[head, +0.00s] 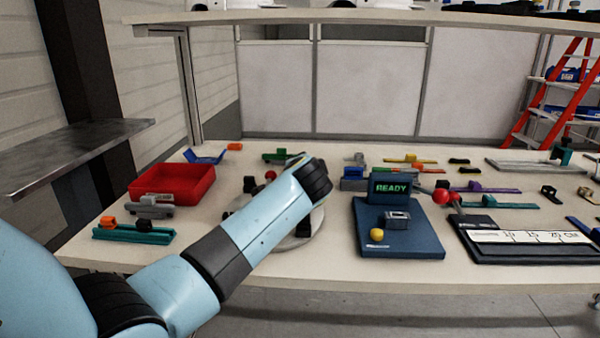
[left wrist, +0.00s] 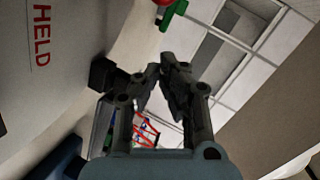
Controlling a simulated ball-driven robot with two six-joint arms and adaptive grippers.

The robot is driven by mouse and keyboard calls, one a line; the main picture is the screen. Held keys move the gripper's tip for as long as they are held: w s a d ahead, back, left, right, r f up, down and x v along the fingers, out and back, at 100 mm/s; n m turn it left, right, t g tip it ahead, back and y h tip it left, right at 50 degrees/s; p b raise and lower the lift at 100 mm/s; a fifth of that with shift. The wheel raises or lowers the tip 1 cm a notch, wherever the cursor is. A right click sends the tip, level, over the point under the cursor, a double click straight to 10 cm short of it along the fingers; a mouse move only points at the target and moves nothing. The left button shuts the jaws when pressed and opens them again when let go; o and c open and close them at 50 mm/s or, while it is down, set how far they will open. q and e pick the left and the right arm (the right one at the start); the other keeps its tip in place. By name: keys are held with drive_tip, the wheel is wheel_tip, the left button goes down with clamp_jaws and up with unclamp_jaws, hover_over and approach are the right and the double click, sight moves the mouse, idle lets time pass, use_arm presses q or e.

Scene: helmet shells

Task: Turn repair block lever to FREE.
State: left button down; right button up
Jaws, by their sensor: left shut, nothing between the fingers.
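The round pale base (head: 303,238), probably the repair block, sits on the table in the head view, mostly hidden behind my left arm. A red knob (head: 270,175) shows just beyond the arm; I cannot tell whether it belongs to the lever. In the left wrist view, a pale surface (left wrist: 60,95) carries the red word HELD. A red and green part (left wrist: 172,12) is at the top edge. My left gripper (left wrist: 160,75) is shut and empty, with a dark block (left wrist: 104,74) to its left in the picture. Contact cannot be judged. My right gripper is not in view.
A red tray (head: 175,183) and a teal rail (head: 133,235) are at the table's left. A blue station (head: 400,240) with a READY screen (head: 391,188) stands right of my arm. A red-knobbed lever (head: 440,196) and a scale board (head: 520,238) lie farther right.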

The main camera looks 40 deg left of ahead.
use_arm(q)
drive_tip(key=shift+s+d+r, duration=0.2)
drive_tip(key=shift+s+d, duration=0.2)
drive_tip(key=shift+d, duration=0.2)
drive_tip(key=shift+s+d+r, duration=0.2)
drive_tip(key=shift+s+d, duration=0.15)
drive_tip(key=shift+d, duration=0.2)
drive_tip(key=s+d, duration=0.1)
drive_tip(key=s+d+r, duration=0.1)
drive_tip(key=d, duration=0.1)
drive_tip(key=s+d, duration=0.1)
drive_tip(key=shift+d+r+p, duration=0.2)
drive_tip(key=shift+r+p, duration=0.1)
drive_tip(key=shift+r, duration=0.05)
drive_tip(key=shift+s+d+r, duration=0.15)
drive_tip(key=shift+s+d, duration=0.15)
drive_tip(key=shift+d, duration=0.05)
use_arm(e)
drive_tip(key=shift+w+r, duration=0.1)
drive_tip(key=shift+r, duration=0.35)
use_arm(q)
drive_tip(key=shift+d, duration=0.1)
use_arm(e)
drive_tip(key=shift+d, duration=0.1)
use_arm(q)
drive_tip(key=shift+s, duration=0.1)
